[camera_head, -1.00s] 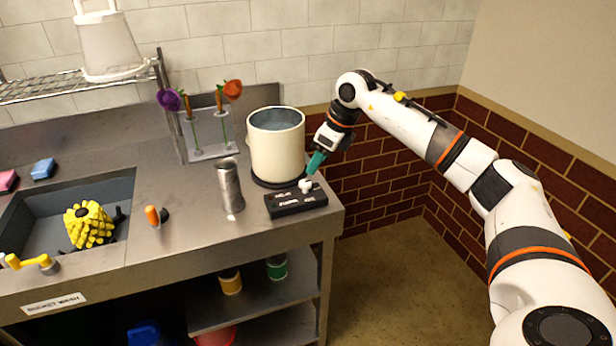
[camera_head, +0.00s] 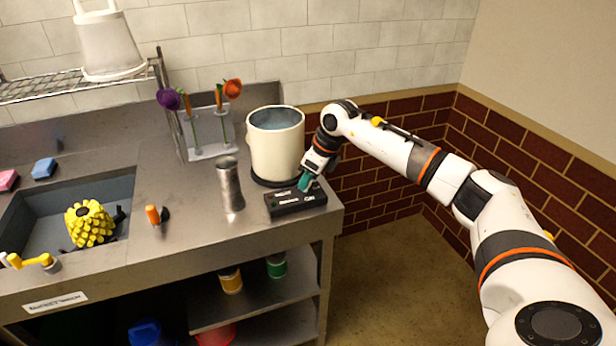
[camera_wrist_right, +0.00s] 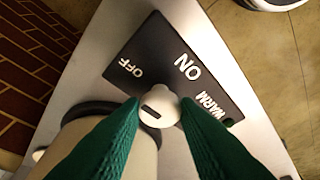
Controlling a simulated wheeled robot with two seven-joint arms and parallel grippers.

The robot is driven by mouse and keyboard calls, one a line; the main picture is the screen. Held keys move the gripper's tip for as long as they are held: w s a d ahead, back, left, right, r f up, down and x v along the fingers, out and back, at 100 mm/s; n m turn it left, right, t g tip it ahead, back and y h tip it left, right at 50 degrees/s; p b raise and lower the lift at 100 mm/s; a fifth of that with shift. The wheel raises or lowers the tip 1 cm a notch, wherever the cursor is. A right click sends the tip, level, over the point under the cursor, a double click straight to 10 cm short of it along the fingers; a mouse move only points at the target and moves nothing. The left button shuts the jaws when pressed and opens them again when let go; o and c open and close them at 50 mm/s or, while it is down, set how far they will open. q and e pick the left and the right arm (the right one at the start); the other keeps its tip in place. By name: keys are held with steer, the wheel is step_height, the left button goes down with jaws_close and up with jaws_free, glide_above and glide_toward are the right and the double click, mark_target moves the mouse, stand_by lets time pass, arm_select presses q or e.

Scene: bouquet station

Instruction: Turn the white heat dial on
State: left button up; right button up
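The black heat control box (camera_head: 284,207) sits at the right front end of the steel counter. In the right wrist view the same box (camera_wrist_right: 170,60) carries the words OFF, ON and WARM. The white heat dial (camera_wrist_right: 158,108) is a round knob with a short dark mark. My right gripper (camera_wrist_right: 160,106) has its green fingertips on either side of the dial, apart by about its width. I cannot tell whether they touch it. In the head view the right gripper (camera_head: 304,183) covers the dial from above. My left gripper is not in view.
A cream pot (camera_head: 276,150) of water stands right behind the box, close to my right gripper. A metal cylinder (camera_head: 230,185) stands to its left. Further left are a flower rack (camera_head: 213,152), an orange-handled lever (camera_head: 153,214) and a sink with a yellow object (camera_head: 89,224).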

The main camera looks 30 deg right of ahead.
steer(key=shift+c, duration=0.9)
steer(key=shift+m, duration=0.4)
steer(key=m+h, duration=0.1)
steer(key=m, duration=0.1)
steer(key=shift+a+m+t, duration=0.15)
steer(key=shift+m+t, duration=0.15)
steer(key=shift+m, duration=0.1)
steer(key=m+h+b, duration=0.1)
steer(key=m+h, duration=0.1)
steer(key=m, duration=0.2)
steer(key=shift+a, duration=0.2)
steer(key=m+h, duration=0.1)
steer(key=m, duration=0.2)
steer(key=m+h+b, duration=0.1)
steer(key=m, duration=0.2)
steer(key=shift+a, duration=0.15)
steer(key=shift+w+a+m+g+h+b, duration=0.1)
steer(key=shift+m+g+h+b, duration=0.35)
steer(key=shift+m, duration=0.65)
steer(key=shift+w+m+g+h+b, duration=0.1)
steer(key=shift+m+g+h, duration=0.15)
steer(key=shift+m+g, duration=0.6)
steer(key=shift+m+t, duration=0.3)
steer(key=shift+m, duration=0.15)
